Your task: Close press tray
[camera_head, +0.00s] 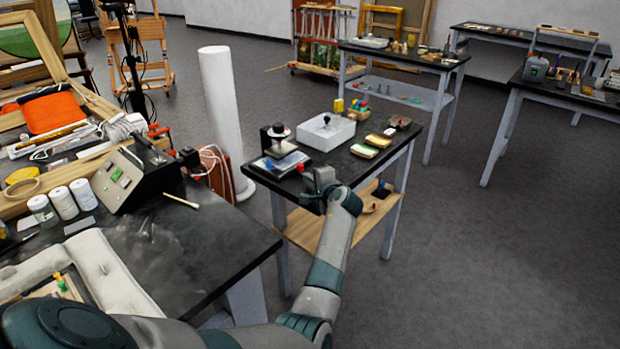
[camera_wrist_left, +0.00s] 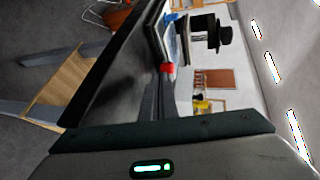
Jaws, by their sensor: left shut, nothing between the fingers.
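The press (camera_head: 278,140), with a black round top, stands at the near left corner of the small black-topped table. Its flat, pale tray (camera_head: 280,165) has a blue patch and lies in front of it. A small red knob (camera_head: 301,168) is at the tray's right end. My left gripper (camera_head: 318,183) is just right of and in front of the tray, at the table's near edge, shut and empty. In the left wrist view the red knob (camera_wrist_left: 167,68) shows just beyond the dark fingers (camera_wrist_left: 160,90), with the black press (camera_wrist_left: 212,34) behind. I cannot tell whether the fingers touch the knob.
A wooden lower shelf (camera_head: 305,230) sits under the table. A cluttered workbench (camera_head: 190,245) is at the left. The floor at right is clear.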

